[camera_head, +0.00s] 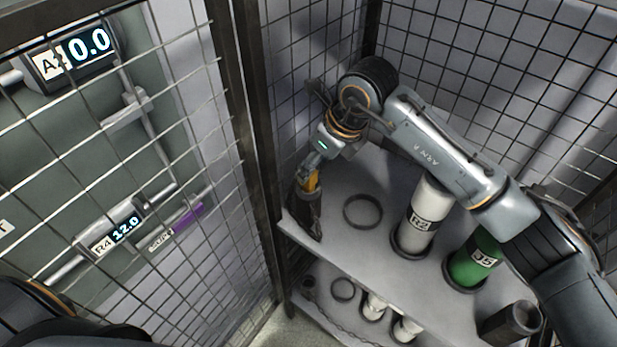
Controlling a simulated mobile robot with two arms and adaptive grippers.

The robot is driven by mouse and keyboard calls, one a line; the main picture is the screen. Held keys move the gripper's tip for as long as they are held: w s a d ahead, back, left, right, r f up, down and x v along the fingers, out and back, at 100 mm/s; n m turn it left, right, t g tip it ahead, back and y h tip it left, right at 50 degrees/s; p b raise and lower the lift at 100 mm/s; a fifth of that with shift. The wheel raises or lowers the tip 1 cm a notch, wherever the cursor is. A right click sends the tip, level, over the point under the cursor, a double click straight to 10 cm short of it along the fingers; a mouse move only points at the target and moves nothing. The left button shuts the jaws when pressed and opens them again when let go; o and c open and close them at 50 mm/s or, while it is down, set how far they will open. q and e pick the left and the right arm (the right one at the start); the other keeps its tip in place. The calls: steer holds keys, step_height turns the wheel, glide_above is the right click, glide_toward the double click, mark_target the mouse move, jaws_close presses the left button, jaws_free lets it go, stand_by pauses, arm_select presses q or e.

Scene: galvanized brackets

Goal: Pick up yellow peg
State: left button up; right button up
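A yellow peg (312,183) shows as a small strip at the left end of the upper shelf. My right gripper (308,207) points down at it. The gripper's dark parts cover most of the peg. I cannot tell whether the fingers are closed on it, or whether its lower end stands in a holder. My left gripper is out of view; only a dark part of my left arm shows at the bottom left.
The upper shelf (345,265) holds an empty ring (363,211), a white cylinder (424,214), a green cylinder (472,257) and a dark cup (512,322). A lower shelf holds smaller white cylinders (375,306). Wire mesh and a dark post (245,120) stand close on the left.

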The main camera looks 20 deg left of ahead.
mark_target(308, 181)
steer(key=p+x, duration=0.2)
steer(key=x, duration=0.3)
steer(key=shift+w+p, duration=0.15)
steer(key=shift+p, duration=0.25)
steer(key=shift+f, duration=0.25)
jaws_close()
